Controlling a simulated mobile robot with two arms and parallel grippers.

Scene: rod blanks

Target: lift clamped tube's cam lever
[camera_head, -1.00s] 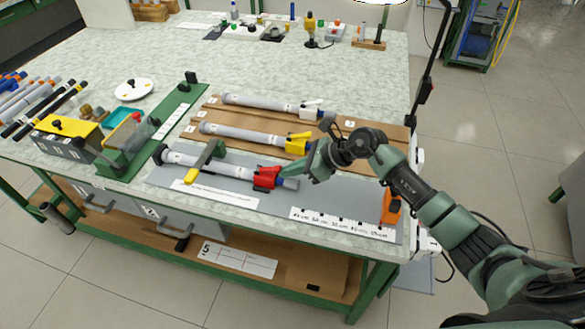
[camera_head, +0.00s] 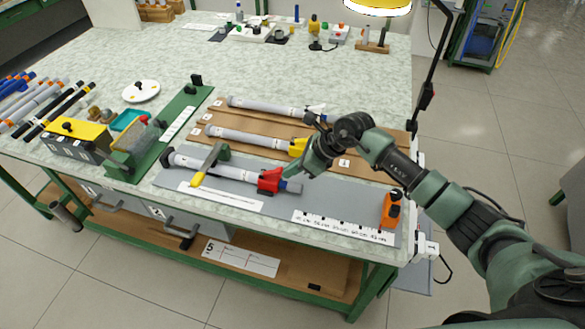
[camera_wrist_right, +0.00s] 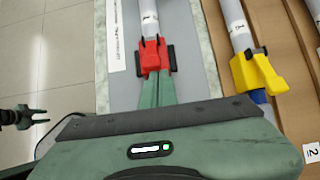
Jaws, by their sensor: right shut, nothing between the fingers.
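The clamped tube (camera_head: 240,171) is grey and lies on the grey mat at the table's front. A red cam lever clamp (camera_head: 269,181) sits near its right end, and a blue tip shows beyond it. My right gripper (camera_head: 287,174) is shut and empty, its fingertips right at the red clamp. In the right wrist view the shut green fingers (camera_wrist_right: 155,90) meet the lower edge of the red clamp (camera_wrist_right: 154,57); whether they touch it I cannot tell. A small dark gripper-like shape (camera_wrist_right: 22,117) over the floor may be my left gripper; its jaws are unclear.
Behind are a tube with a yellow clamp (camera_head: 297,147) and a tube with a white clamp (camera_head: 314,113) on brown boards. A yellow-handled holder (camera_head: 208,165) crosses the clamped tube. An orange tool (camera_head: 391,209) stands at the mat's right end.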

